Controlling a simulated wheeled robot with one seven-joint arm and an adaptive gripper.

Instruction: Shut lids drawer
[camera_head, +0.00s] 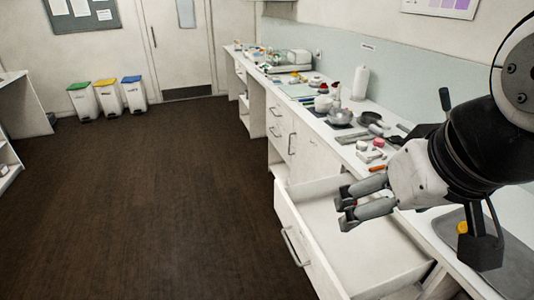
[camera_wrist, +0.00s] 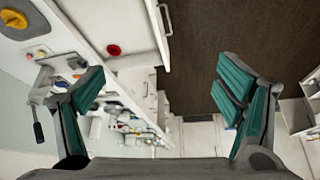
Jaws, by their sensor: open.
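A white drawer (camera_head: 372,268) with a bar handle (camera_head: 294,246) on its front stands pulled far out from the counter, at the lower right of the head view.
The counter (camera_head: 345,137) along the right wall holds bowls, bottles and small items. Closed drawers and doors (camera_head: 290,138) lie beyond the open drawer. Three bins (camera_head: 108,97) stand by the far wall. The dark floor (camera_head: 160,200) left of the drawer is clear.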

